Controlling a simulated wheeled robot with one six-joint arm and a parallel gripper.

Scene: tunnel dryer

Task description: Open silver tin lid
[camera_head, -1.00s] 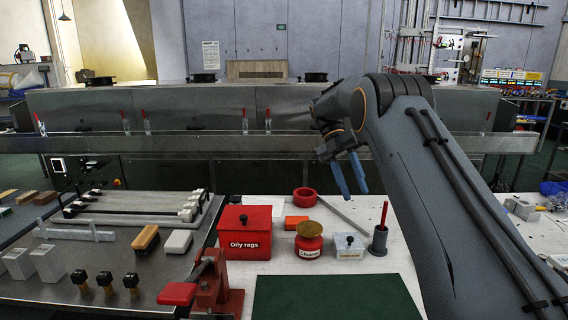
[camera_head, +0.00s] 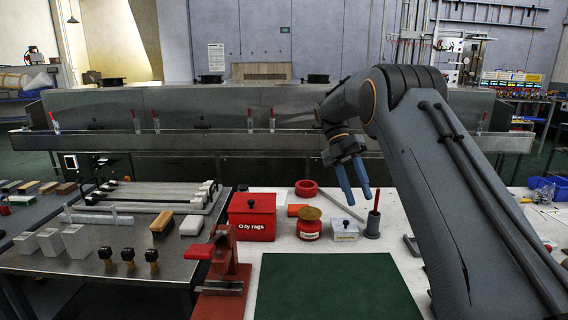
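The silver tin (camera_head: 344,232) is a small box with a dark round knob on its lid (camera_head: 345,223). It stands on the white bench, between the red jar and the dark pen cup, and its lid looks closed. My gripper (camera_head: 358,204) hangs above and slightly right of the tin, with its two blue fingers pointing down. The fingers are apart with nothing visible between them. I cannot tell how high the fingertips are above the lid.
A red jar with a brass lid (camera_head: 310,214) stands just left of the tin. A dark cup (camera_head: 372,229) with a red stick is close on the right. A red box labelled "Oily rags" (camera_head: 250,215) stands farther left. A green mat (camera_head: 335,287) lies in front.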

